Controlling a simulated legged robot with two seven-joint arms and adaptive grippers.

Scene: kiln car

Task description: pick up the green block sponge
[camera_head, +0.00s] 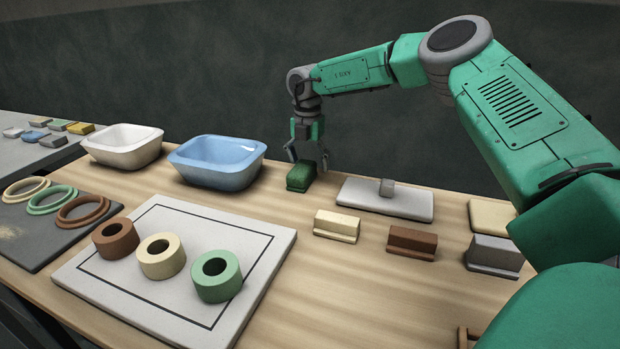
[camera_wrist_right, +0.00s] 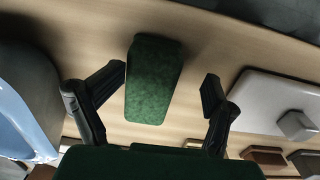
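The green block sponge (camera_head: 301,176) stands on the wooden table in the head view, to the right of the blue basin. It also shows in the right wrist view (camera_wrist_right: 154,78), dark green and between the two fingers. My right gripper (camera_head: 308,157) is directly above the sponge, pointing down. Its fingers (camera_wrist_right: 163,88) are spread wide, with a gap on each side of the sponge in the wrist view. It holds nothing. My left gripper is in neither view.
A blue basin (camera_head: 217,175) stands close to the left of the sponge, with a white basin (camera_head: 124,158) beyond it. A light slab with a small grey block (camera_head: 386,188) lies to the right. Cream (camera_head: 336,226) and brown (camera_head: 411,243) blocks stand in front. A board (camera_head: 190,302) holds three rings.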

